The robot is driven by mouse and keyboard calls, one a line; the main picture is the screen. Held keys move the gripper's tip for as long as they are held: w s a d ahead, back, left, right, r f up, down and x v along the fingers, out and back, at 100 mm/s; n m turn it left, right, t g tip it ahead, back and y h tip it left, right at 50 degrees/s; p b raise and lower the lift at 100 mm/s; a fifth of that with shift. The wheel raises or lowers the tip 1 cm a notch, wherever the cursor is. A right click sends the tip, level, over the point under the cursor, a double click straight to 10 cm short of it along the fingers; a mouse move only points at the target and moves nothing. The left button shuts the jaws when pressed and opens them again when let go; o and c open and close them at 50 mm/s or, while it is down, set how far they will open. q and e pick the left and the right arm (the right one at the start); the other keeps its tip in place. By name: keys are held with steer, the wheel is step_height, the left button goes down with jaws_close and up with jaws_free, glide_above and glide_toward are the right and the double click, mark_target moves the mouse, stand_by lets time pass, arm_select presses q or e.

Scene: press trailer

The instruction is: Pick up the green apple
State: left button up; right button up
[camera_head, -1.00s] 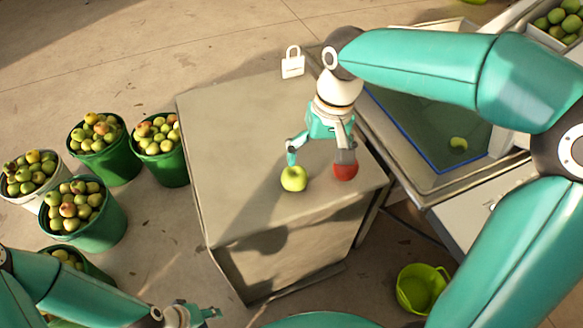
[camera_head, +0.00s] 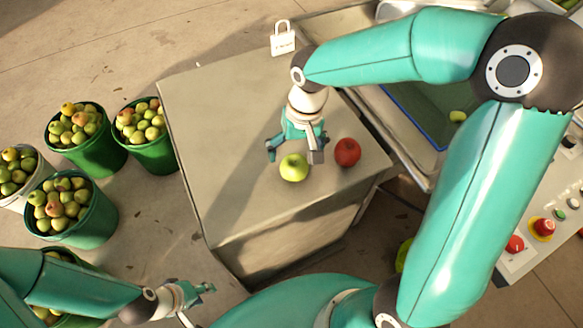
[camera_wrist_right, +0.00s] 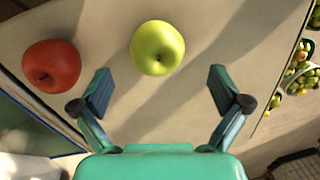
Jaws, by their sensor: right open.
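The green apple (camera_head: 294,167) sits on the grey box-like stand (camera_head: 215,110), near its front edge. A red apple (camera_head: 347,152) sits to its right, apart from it. My right gripper (camera_head: 296,158) is open just behind the green apple, with its fingers spread. In the right wrist view the green apple (camera_wrist_right: 157,48) lies ahead of the open right gripper (camera_wrist_right: 158,82), between the lines of its fingers and not touched by them. The red apple (camera_wrist_right: 51,66) is outside the left finger there. My left gripper (camera_head: 205,288) is at the lower left, empty and away from the stand; its finger opening is unclear.
Green buckets full of apples (camera_head: 98,165) stand on the floor at left. A white tag or bag (camera_head: 283,40) is at the stand's back edge. A basin with a blue edge (camera_head: 410,120) and a control panel with red buttons (camera_head: 543,228) are at right.

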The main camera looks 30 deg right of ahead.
mark_target(295, 167)
steer(key=shift+a+f, duration=0.2)
steer(key=shift+f, duration=3.1)
steer(key=shift+s, duration=0.1)
steer(key=shift+c, duration=0.3)
steer(key=c, duration=1.3)
steer(key=shift+r, duration=0.2)
step_height(295, 167, up, 20)
steer(key=p, duration=0.1)
steer(key=shift+f, duration=0.15)
